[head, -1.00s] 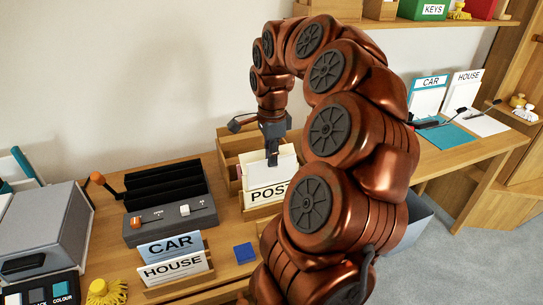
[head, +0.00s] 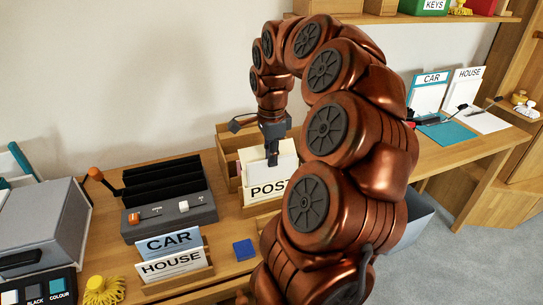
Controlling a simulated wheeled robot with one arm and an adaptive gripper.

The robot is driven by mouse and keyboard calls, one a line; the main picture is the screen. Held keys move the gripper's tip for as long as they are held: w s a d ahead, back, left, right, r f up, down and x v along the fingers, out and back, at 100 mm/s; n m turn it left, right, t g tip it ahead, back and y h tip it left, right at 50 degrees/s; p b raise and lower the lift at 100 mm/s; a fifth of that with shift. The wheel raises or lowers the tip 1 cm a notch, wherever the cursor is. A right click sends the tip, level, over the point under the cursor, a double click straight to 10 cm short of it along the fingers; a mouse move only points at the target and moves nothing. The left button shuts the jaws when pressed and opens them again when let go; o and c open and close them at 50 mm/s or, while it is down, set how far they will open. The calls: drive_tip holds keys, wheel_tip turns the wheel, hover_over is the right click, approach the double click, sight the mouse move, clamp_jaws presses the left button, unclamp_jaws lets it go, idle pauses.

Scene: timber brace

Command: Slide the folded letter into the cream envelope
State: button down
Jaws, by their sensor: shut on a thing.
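My gripper (head: 272,156) points down over the holder marked POST (head: 262,205) and is shut on a pale paper piece, which appears to be the folded letter (head: 287,158). A cream paper edge, likely the cream envelope (head: 250,167), shows to the left of my fingers. Both stand upright behind the POST label, close together. I cannot tell where one paper ends and the other begins, or whether the letter's lower edge is inside the envelope. The label hides their lower parts.
A wooden sorter (head: 228,143) stands behind the POST holder. To the left are a dark slotted machine (head: 170,215) and the CAR and HOUSE cards (head: 170,243) in a stand. A blue block (head: 244,250) lies in front. CAR and HOUSE boards stand far right.

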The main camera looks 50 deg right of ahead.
drive_tip(key=shift+f+b, duration=0.3)
drive_tip(key=shift+f, duration=0.1)
drive_tip(key=c, duration=1.2)
unclamp_jaws()
drive_tip(key=o, duration=0.5)
drive_tip(key=shift+r, duration=0.15)
drive_tip(key=shift+r+p, duration=0.75)
drive_tip(key=shift+r, duration=3.15)
